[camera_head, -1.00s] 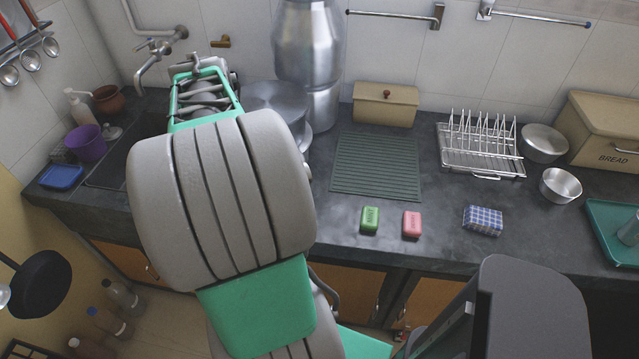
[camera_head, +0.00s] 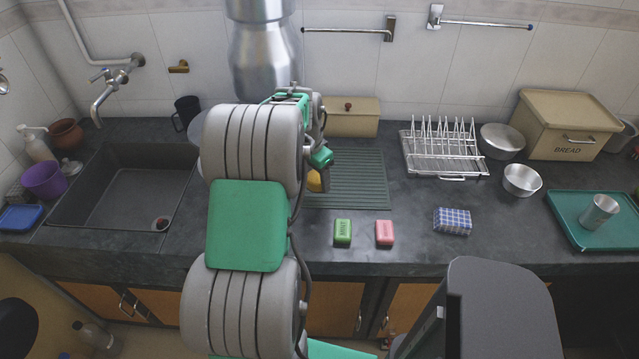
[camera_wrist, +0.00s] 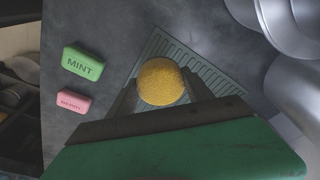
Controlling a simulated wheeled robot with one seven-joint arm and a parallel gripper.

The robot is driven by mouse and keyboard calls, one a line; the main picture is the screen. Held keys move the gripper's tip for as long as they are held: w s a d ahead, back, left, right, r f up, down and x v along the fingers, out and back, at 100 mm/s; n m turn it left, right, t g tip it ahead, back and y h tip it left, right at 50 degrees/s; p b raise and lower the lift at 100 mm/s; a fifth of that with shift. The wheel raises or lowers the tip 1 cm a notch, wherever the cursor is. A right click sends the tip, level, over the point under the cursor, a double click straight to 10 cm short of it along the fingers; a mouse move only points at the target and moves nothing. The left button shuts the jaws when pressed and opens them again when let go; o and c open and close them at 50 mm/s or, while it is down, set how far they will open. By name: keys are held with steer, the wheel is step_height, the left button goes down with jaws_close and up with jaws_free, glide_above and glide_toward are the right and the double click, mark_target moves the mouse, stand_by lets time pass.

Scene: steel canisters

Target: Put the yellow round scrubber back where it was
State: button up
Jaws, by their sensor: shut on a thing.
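The yellow round scrubber (camera_wrist: 160,82) is between the fingers of my gripper (camera_wrist: 162,90) in the wrist view, and the gripper is shut on it. In the head view a small part of the scrubber (camera_head: 315,181) shows below my gripper, near the left side of the green ridged mat (camera_head: 362,185). The mat also shows behind the scrubber in the wrist view (camera_wrist: 208,88). My arm hides the mat's left part in the head view. I cannot tell the height of the scrubber above the mat.
Green soap (camera_head: 343,232) and pink soap (camera_head: 384,232) lie in front of the mat. A blue checked packet (camera_head: 452,221) and dish rack (camera_head: 445,152) are right of it. The sink (camera_head: 110,190) is at left; a tall steel canister (camera_head: 262,60) stands behind my arm.

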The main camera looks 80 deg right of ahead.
mark_target(315, 177)
steer(key=shift+s+d+f, duration=0.2)
steer(key=shift+d+f, duration=0.5)
steer(key=shift+f, duration=0.2)
steer(key=shift+d+f+p, duration=0.1)
steer(key=shift+f+p, duration=0.3)
steer(key=shift+f, duration=1.35)
steer(key=o, duration=1.2)
steer(key=shift+r, duration=0.3)
steer(key=r, duration=0.4)
steer(key=a+r+b, duration=0.1)
steer(key=r, duration=0.2)
steer(key=w+r, duration=0.1)
steer(key=r, duration=0.3)
steer(key=shift+a+r, duration=0.25)
steer(key=shift+r, duration=0.05)
